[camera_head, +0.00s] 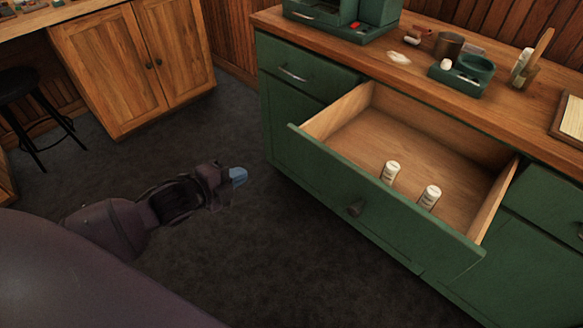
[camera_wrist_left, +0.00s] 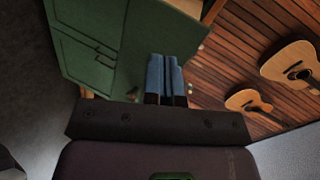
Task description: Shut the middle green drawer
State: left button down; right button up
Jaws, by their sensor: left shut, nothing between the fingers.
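The middle green drawer (camera_head: 375,205) stands pulled out of the green cabinet in the head view. Its wooden inside (camera_head: 400,145) shows, with two white bottles (camera_head: 391,172) (camera_head: 430,197) standing near the front panel. A dark knob (camera_head: 354,209) sits on the front panel. My left gripper (camera_head: 238,176) is left of the drawer front, over the dark floor, apart from the drawer. Its blue fingertips are together and empty; they also show in the left wrist view (camera_wrist_left: 165,75), with green cabinetry beyond. My right gripper is not in view.
The wooden countertop (camera_head: 520,115) above holds a green tray (camera_head: 462,80), a metal cup (camera_head: 448,45) and small items. A shut drawer (camera_head: 300,72) lies to the left. A wooden cabinet (camera_head: 135,70) and black stool (camera_head: 30,100) stand far left. Dark floor before the drawer is clear.

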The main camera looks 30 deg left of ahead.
pick_arm(q)
jog(key=m, duration=0.1)
jog(key=m+b, duration=0.1)
jog(key=b, duration=0.1)
send_near(288, 151)
notch_tip(288, 151, down, 2)
jog(key=w, duration=0.3)
jog(key=w+d, duration=0.1)
jog(key=w+b, duration=0.1)
jog(key=shift+w+d+f, duration=0.15)
jog(key=shift+d, duration=0.2)
jog(key=shift+w+d, duration=0.2)
jog(key=shift+w, duration=0.4)
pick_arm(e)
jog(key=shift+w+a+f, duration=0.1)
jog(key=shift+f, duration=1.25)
